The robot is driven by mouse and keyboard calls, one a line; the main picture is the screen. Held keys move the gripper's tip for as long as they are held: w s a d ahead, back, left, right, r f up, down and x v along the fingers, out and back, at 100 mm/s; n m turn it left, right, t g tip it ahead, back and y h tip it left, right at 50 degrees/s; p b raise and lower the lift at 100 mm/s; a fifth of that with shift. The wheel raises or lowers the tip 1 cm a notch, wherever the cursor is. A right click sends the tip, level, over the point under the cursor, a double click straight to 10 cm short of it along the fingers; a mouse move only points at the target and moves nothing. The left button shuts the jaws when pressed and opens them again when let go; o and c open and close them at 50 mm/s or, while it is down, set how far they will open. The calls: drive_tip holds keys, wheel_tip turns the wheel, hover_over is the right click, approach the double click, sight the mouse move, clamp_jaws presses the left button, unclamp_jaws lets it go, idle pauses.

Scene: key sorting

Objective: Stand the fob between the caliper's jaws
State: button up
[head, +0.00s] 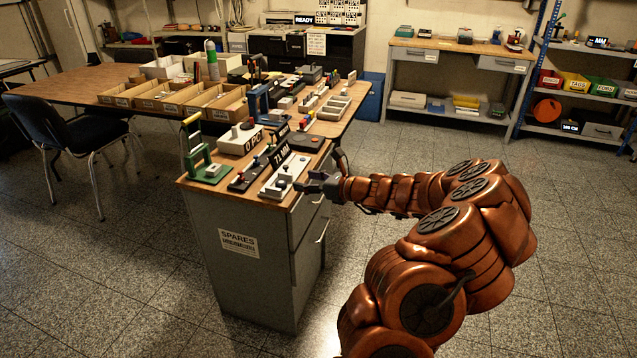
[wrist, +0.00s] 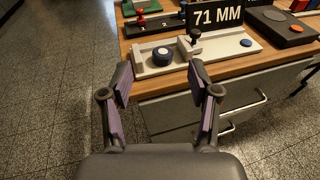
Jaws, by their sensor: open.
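The caliper (wrist: 215,48) is a pale bench gauge with a black "71 MM" display (wrist: 217,16); it also shows in the head view (head: 268,190) near the cabinet's front edge. A short, round dark-blue piece (wrist: 162,57), likely the fob, is on the caliper's left part, by the pale upright blocks. Whether it touches a jaw, I cannot tell. My gripper (wrist: 161,79) is open and empty, its fingertips apart in front of the caliper and short of the blue piece. In the head view my gripper (head: 318,186) is at the cabinet's right edge, beside the caliper.
A blue button (wrist: 246,43) is on the caliper's right end. A dark box with an orange disc (wrist: 296,28) stands to the right. A black strip with a red knob (wrist: 141,20) lies behind. A green press (head: 208,170) stands at left. Open floor lies right of the cabinet.

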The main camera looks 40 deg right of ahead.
drive_tip(key=shift+v, duration=1.85)
drive_tip(key=a+r+n+g+y, duration=0.25)
drive_tip(key=a+n, duration=0.25)
drive_tip(key=a, duration=0.5)
drive_tip(key=a+r+n+g+y, duration=0.25)
drive_tip(key=a+n, duration=0.25)
drive_tip(key=a, duration=0.5)
drive_tip(key=s+a+n+g+y, duration=0.1)
drive_tip(key=s+a+n+g, duration=0.55)
drive_tip(key=a, duration=0.75)
drive_tip(key=s+a+f+n+g+h, duration=0.25)
drive_tip(key=s+n, duration=0.25)
drive_tip(key=s, duration=0.3)
drive_tip(key=s+a+f+n+g+h, duration=0.1)
drive_tip(key=s+a+n+g, duration=0.1)
drive_tip(key=s+a+n, duration=0.45)
drive_tip(key=s+d+f+n+g+h, duration=0.1)
drive_tip(key=s+d+n+h, duration=0.1)
drive_tip(key=s+d, duration=0.3)
drive_tip(key=s+d+f+n+g+h, duration=0.1)
drive_tip(key=s+d+h, duration=0.3)
drive_tip(key=s, duration=0.6)
drive_tip(key=shift+s+d+n+h, duration=0.2)
drive_tip(key=shift+d+n+h, duration=0.15)
drive_tip(key=shift+d+n, duration=0.55)
